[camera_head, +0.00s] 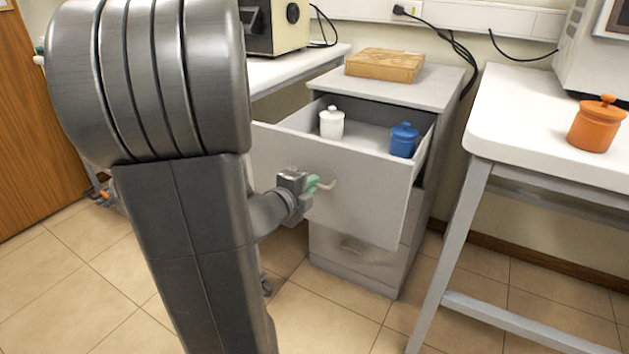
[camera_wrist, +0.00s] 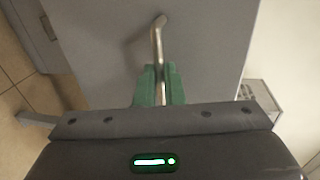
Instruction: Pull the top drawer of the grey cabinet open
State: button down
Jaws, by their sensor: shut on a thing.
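The grey cabinet (camera_head: 440,88) stands between two white benches in the head view. Its top drawer (camera_head: 370,195) is pulled well out, and its inside shows. A white lidded jar (camera_head: 332,123) and a blue lidded jar (camera_head: 403,141) stand upright in the drawer. My gripper (camera_head: 314,185) is at the drawer front, with green fingers on the metal handle (camera_head: 328,185). In the wrist view the green fingers (camera_wrist: 158,88) are shut on the handle (camera_wrist: 157,42), whose bent end shows beyond them. My arm hides the left of the head view.
A wooden box (camera_head: 384,65) lies on the cabinet top. A lower drawer (camera_head: 352,250) is shut. An orange lidded jar (camera_head: 597,124) stands on the right bench (camera_head: 510,110), whose metal leg is close to the cabinet. Tiled floor (camera_head: 325,310) in front is clear.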

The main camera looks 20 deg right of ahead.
jog(key=shift+a, duration=0.1)
jog(key=c, duration=1.5)
grip_release()
jog(key=shift+c, duration=0.2)
jog(key=p+v, duration=0.3)
jog(key=v, duration=1)
jog(key=shift+s+a, duration=0.2)
jog(key=shift+s, duration=0.15)
jog(key=shift+w+d, duration=0.1)
jog(key=b+x, duration=0.3)
jog(key=x, duration=1)
jog(key=shift+w+d, duration=0.15)
jog(key=shift+w, duration=0.1)
